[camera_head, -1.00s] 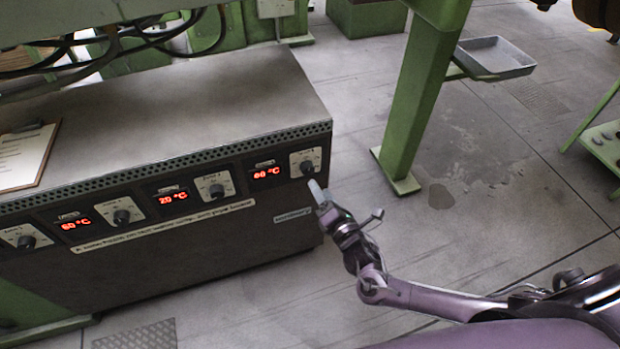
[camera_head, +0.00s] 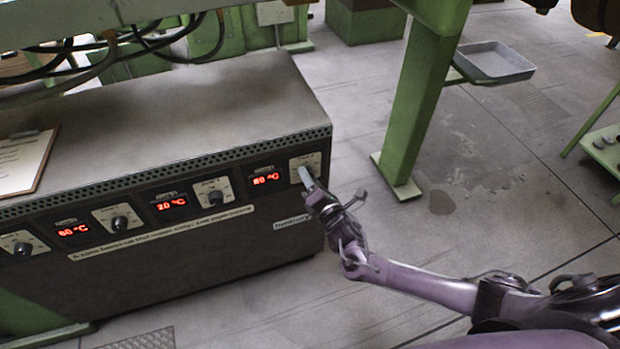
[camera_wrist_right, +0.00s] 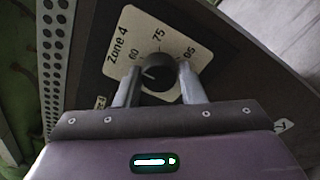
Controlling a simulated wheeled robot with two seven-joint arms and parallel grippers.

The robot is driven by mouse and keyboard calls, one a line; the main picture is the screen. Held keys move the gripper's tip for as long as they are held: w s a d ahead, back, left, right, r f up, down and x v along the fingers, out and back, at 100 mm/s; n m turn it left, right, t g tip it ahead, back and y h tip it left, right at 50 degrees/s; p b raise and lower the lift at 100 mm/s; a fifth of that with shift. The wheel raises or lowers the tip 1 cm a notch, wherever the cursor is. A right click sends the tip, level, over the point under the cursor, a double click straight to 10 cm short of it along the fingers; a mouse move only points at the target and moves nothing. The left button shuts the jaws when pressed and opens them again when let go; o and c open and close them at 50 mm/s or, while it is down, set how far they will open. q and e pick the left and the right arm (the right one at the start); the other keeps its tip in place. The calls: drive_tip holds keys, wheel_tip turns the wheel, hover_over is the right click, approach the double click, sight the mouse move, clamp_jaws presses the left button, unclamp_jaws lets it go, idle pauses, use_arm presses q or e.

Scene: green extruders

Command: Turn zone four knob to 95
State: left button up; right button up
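The zone 4 knob (camera_wrist_right: 157,76) is a dark round knob on a white plate (camera_wrist_right: 118,50) marked 60, 75 and 95. Its pale mark looks turned toward the 60 side. My right gripper (camera_wrist_right: 159,69) is open, with one finger on each side of the knob and slim gaps visible. In the head view my right gripper (camera_head: 305,178) is at the rightmost plate (camera_head: 313,160) and mostly hides the knob. The red display (camera_head: 266,179) beside it looks like 80 or 60 °C; the first digit is blurred. My left gripper is out of view.
Several other knobs and displays line the grey cabinet (camera_head: 200,115) to the left. A clipboard (camera_head: 22,163) lies on its top. A green post (camera_head: 415,110) stands to the right, near a grey tray (camera_head: 495,62). The floor between cabinet and post is clear.

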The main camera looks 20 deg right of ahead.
drive_tip(key=c, duration=0.5)
drive_tip(key=shift+m, duration=0.3)
